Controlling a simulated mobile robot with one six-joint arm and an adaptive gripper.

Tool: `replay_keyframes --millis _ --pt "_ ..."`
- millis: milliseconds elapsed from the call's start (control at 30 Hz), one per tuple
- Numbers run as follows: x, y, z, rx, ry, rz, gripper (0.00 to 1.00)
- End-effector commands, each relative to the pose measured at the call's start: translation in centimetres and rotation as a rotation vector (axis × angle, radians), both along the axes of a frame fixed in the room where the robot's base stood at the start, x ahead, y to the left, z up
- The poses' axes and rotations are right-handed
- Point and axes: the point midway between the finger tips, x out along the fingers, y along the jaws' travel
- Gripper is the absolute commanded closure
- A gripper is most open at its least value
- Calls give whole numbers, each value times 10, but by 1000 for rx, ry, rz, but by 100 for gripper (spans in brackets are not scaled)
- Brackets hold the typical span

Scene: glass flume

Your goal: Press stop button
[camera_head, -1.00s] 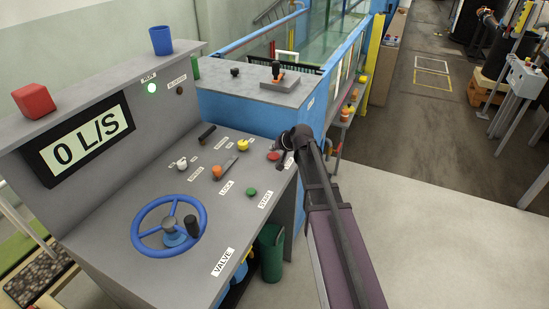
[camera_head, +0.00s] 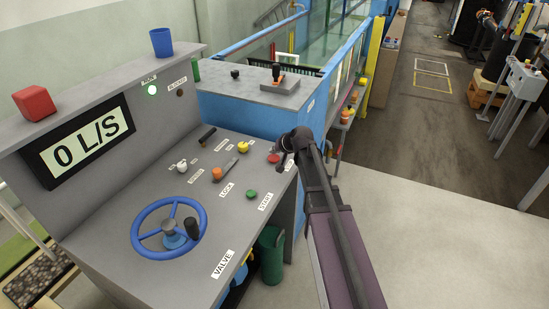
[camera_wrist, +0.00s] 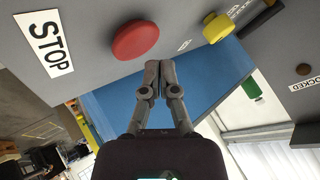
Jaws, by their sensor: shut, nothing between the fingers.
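The red stop button (camera_wrist: 136,40) is a round cap on the grey console in the wrist view, beside a white "STOP" label (camera_wrist: 45,42). In the head view the red button (camera_head: 273,158) shows at the console's right edge, just left of my gripper (camera_head: 284,150). In the wrist view my gripper (camera_wrist: 154,66) is shut and empty. Its tips lie just below the red button in the picture; I cannot tell whether they touch it.
The console also carries a green start button (camera_head: 252,194), a yellow knob (camera_head: 243,147), an orange knob (camera_head: 217,174) and a blue valve wheel (camera_head: 170,228). The display (camera_head: 85,146) reads 0 L/S.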

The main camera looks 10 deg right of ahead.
Motion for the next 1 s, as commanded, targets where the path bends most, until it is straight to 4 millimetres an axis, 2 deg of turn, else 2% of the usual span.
replay_keyframes --millis 1000 --pt "1 0 -9 0 0 0 100"
